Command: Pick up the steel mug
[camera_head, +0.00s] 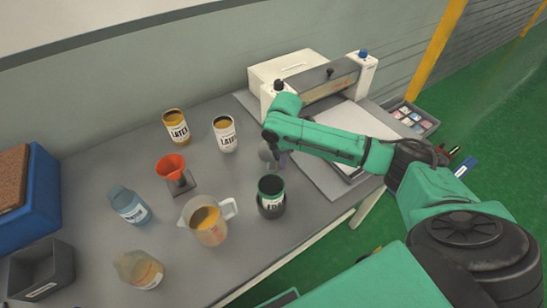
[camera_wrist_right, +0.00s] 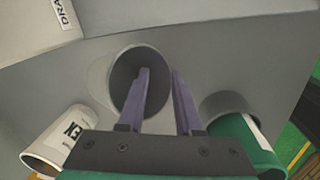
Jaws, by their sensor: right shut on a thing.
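The steel mug (camera_head: 265,153) is a grey open cup on the table in the head view, partly hidden behind my right gripper (camera_head: 278,161). In the right wrist view the mug (camera_wrist_right: 124,72) shows its round dark mouth. The purple fingers of my right gripper (camera_wrist_right: 161,71) straddle the mug's wall: one is inside the mouth, the other outside on the right. The gripper is shut on the mug's wall. Whether the mug's base touches the table is hard to see. My left gripper is not in view.
A dark can with a green rim (camera_head: 271,189) stands close in front of the mug. A white LATEX can (camera_head: 225,139) stands to its left. A measuring jug (camera_head: 207,226) and a red funnel (camera_head: 171,168) are further left. A coating machine (camera_head: 325,78) stands behind.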

